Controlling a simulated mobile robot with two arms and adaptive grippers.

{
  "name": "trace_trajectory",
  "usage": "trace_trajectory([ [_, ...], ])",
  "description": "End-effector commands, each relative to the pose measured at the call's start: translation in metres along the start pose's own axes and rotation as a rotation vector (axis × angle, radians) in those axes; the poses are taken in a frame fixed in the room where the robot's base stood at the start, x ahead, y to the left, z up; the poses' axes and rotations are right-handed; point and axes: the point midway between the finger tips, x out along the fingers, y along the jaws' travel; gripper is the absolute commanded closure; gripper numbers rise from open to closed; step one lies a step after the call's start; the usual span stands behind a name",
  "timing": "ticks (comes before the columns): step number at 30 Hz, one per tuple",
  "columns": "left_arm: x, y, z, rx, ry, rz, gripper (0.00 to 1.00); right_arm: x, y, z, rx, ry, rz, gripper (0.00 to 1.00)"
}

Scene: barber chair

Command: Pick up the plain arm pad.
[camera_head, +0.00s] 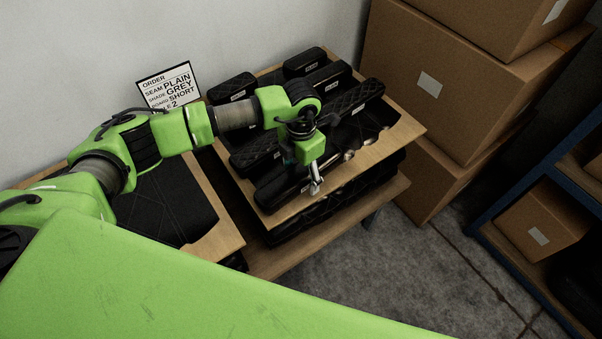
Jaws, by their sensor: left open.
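Several black arm pads lie on a wooden board (407,128). A plain-looking pad (272,191) lies at the board's front edge with a small white label. Another smooth-looking pad (305,61) lies at the back. A pad with diamond quilting (357,98) lies at the right, and another patterned pad (254,153) lies behind the front pad. My left gripper (316,186) is open and points down at the right end of the front pad. I cannot tell whether it touches the pad. My left wrist hides the middle of the board. My right gripper is out of view.
Dark quilted panels (165,203) lie at left. Cardboard boxes (455,80) stand close at right, beside a blue-framed shelf (535,170). Grey floor (440,270) is clear in front.

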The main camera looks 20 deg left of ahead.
Motion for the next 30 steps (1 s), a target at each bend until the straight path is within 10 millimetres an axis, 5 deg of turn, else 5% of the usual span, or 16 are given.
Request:
trace_trajectory([
  [7, 0.001, 0.000, 0.001, 0.000, -0.002, 0.000, 0.37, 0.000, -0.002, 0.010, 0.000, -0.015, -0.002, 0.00],
  [13, 0.001, 0.000, 0.001, 0.000, -0.002, 0.000, 0.89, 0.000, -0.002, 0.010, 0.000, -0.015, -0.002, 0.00],
  [23, -0.002, 0.000, 0.001, 0.000, -0.004, 0.000, 0.89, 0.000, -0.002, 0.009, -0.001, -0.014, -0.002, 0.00],
  [30, -0.024, 0.001, 0.003, 0.000, -0.008, 0.001, 0.89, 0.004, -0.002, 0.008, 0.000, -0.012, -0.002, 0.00],
])
